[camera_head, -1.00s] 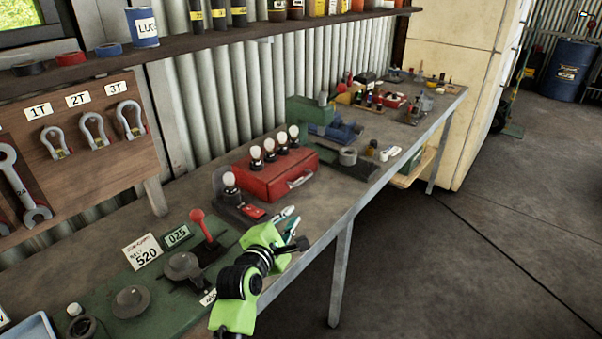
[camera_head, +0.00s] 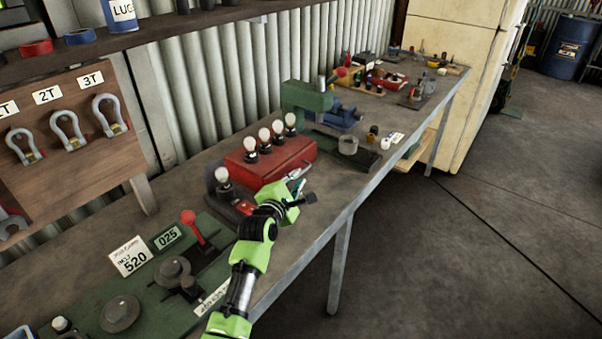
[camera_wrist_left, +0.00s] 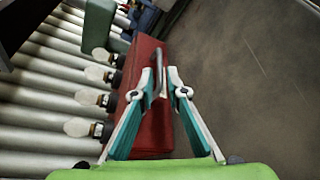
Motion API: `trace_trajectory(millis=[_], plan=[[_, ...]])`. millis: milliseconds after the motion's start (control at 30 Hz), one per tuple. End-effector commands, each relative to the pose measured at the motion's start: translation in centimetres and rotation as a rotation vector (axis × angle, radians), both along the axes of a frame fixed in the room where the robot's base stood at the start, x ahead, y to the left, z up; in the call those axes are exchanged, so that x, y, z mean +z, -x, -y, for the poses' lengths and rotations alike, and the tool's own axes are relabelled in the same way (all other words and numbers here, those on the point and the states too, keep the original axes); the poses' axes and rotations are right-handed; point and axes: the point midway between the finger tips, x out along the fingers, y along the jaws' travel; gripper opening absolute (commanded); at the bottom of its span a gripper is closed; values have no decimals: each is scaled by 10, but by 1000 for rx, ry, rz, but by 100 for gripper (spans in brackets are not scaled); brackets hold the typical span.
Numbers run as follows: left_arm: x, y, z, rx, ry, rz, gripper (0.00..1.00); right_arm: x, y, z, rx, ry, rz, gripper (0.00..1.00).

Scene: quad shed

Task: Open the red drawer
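The red drawer appears as a red box (camera_head: 268,163) on the workbench, with a pale handle (camera_head: 299,171) on its right-hand front face. In the left wrist view the red box (camera_wrist_left: 152,125) lies ahead, and its handle (camera_wrist_left: 158,66) stands near the fingertips, close to the left finger. I cannot tell whether they touch. My left gripper (camera_head: 300,186) is at the box's front, just below the handle. Its teal and white fingers are apart in the wrist view (camera_wrist_left: 162,82), with nothing clamped between them. My right gripper is not in view.
Several bulbs (camera_head: 265,138) stand along the box's back side, and another bulb on a dark base (camera_head: 223,180) is nearby. The floor (camera_head: 450,250) right of the bench is clear.

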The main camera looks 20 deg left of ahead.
Motion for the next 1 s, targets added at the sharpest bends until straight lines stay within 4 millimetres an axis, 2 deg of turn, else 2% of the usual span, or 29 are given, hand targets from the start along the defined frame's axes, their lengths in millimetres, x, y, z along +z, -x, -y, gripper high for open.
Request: trace_trajectory(millis=[133, 333, 733, 800, 1000], plan=[[-4, -22, 0, -1, -2, -1, 14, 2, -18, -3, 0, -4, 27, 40], [-8, -39, 0, -1, 0, 1, 14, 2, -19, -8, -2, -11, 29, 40], [-10, -44, 0, -1, 0, -1, 14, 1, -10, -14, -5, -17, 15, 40], [-10, -44, 0, -1, 0, -1, 0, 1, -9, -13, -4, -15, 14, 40], [-10, -43, 0, -1, 0, -1, 0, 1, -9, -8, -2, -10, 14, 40]])
